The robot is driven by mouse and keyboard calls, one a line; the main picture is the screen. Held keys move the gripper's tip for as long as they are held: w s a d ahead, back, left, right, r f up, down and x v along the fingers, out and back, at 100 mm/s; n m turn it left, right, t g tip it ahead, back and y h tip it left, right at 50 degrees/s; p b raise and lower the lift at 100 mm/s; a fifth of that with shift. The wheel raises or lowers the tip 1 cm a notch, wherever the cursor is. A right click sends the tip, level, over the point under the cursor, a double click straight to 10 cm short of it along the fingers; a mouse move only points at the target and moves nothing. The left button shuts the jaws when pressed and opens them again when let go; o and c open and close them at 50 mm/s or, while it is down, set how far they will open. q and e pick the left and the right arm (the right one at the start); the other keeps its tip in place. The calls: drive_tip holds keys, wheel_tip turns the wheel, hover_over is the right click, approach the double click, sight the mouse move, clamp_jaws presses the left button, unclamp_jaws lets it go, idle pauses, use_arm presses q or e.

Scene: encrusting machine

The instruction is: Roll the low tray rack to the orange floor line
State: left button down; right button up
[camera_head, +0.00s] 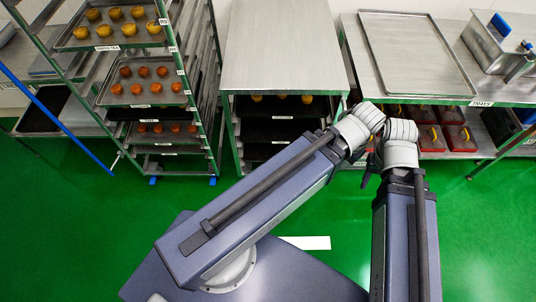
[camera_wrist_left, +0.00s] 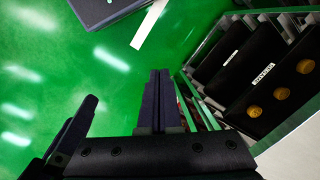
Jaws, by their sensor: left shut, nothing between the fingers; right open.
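The low tray rack (camera_head: 285,50) has a flat steel top, green posts and dark labelled trays, the upper one holding round baked pieces. It stands between the tall rack and the steel table. In the left wrist view its trays (camera_wrist_left: 252,72) show at the right. My left gripper (camera_wrist_left: 160,72) is shut and empty, its fingers together beside the rack's green frame; I cannot tell whether they touch it. In the head view it is hidden around the crossed wrists. My right gripper (camera_head: 369,168) is open, just right of the rack's front. No orange floor line is visible.
A tall tray rack (camera_head: 214,130) with filled trays stands close on the left. A steel table (camera_head: 355,50) with an empty tray (camera_head: 418,52) and red boxes below stands on the right. A white floor strip (camera_head: 306,242) lies in front. Green floor is clear at lower left.

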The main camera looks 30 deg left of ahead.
sight(342, 117)
use_arm(q)
drive_tip(key=c, duration=1.6)
unclamp_jaws()
drive_tip(key=c, duration=1.3)
unclamp_jaws()
drive_tip(key=o, duration=0.5)
drive_tip(key=w+f+t+b, duration=0.1)
drive_tip(key=w+f+b, duration=0.1)
drive_tip(key=w, duration=0.4)
drive_tip(key=w+a+f+n+t+b, duration=0.1)
drive_tip(key=w+f+b, duration=0.1)
drive_tip(key=w, duration=0.4)
drive_tip(key=shift+w+a+f+n+h+b, duration=0.2)
drive_tip(key=shift+f+n+h+b, duration=0.1)
drive_tip(key=shift+h+b, duration=0.1)
drive_tip(key=shift+o, duration=0.2)
drive_tip(key=w+a+t+b, duration=0.1)
drive_tip(key=w, duration=0.3)
drive_tip(key=w+a+f+n+t+b, duration=0.1)
drive_tip(key=w+a, duration=0.1)
drive_tip(key=w, duration=0.2)
drive_tip(key=w+a+b, duration=0.1)
drive_tip(key=w+a, duration=0.1)
drive_tip(key=w, duration=0.2)
drive_tip(key=shift+w+f+n+t+h, duration=0.2)
drive_tip(key=shift+f+n+t+h, duration=0.1)
drive_tip(key=shift+f+n+t, duration=0.1)
drive_tip(key=b+x, duration=0.7)
drive_tip(key=shift+f, duration=0.35)
drive_tip(key=shift+d, duration=0.1)
